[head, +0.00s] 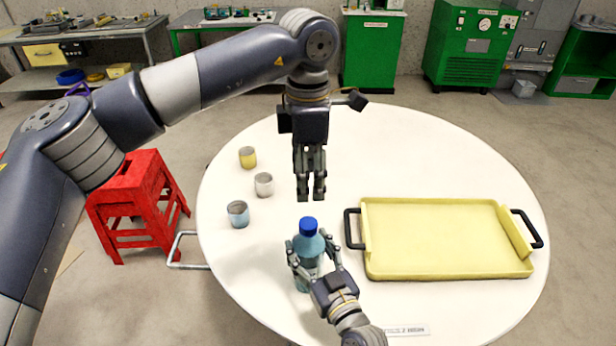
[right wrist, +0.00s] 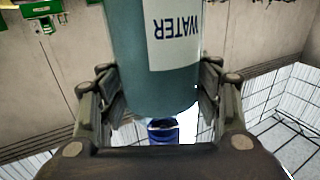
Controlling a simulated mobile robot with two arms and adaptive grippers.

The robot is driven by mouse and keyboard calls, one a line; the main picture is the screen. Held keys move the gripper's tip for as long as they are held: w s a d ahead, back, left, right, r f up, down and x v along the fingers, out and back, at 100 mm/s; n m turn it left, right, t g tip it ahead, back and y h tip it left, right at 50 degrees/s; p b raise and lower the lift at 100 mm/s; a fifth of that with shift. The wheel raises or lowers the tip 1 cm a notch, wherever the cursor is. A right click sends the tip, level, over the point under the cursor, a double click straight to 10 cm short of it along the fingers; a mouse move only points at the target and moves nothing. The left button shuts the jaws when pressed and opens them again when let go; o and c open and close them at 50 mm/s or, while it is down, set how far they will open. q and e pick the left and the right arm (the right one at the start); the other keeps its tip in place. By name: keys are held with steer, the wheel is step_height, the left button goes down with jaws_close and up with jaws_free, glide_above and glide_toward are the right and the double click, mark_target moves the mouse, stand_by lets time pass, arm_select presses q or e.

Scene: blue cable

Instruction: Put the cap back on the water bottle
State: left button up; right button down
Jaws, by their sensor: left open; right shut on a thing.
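The teal water bottle (head: 310,248) stands upright near the front of the round white table in the head view. The blue cap (head: 308,226) shows at its top; I cannot tell whether it is fully seated. My right gripper (head: 314,266) is shut around the bottle's body. In the right wrist view, the bottle (right wrist: 155,50) fills the space between the fingers, its WATER label upside down. Blue (right wrist: 163,132) shows past the bottle's end there, partly hidden by my gripper. My left gripper (head: 311,198) points down above the cap, open and empty, apart from it.
A yellow tray (head: 445,272) with black handles lies on the table's right. Yellow (head: 248,158), grey (head: 264,185) and blue (head: 238,215) cups stand at left. A white label plate (head: 408,330) lies near the front edge. A red stool (head: 135,195) stands left. The table's back is clear.

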steer(key=shift+c, duration=2.2)
jaws_free()
steer(key=v, duration=1.2)
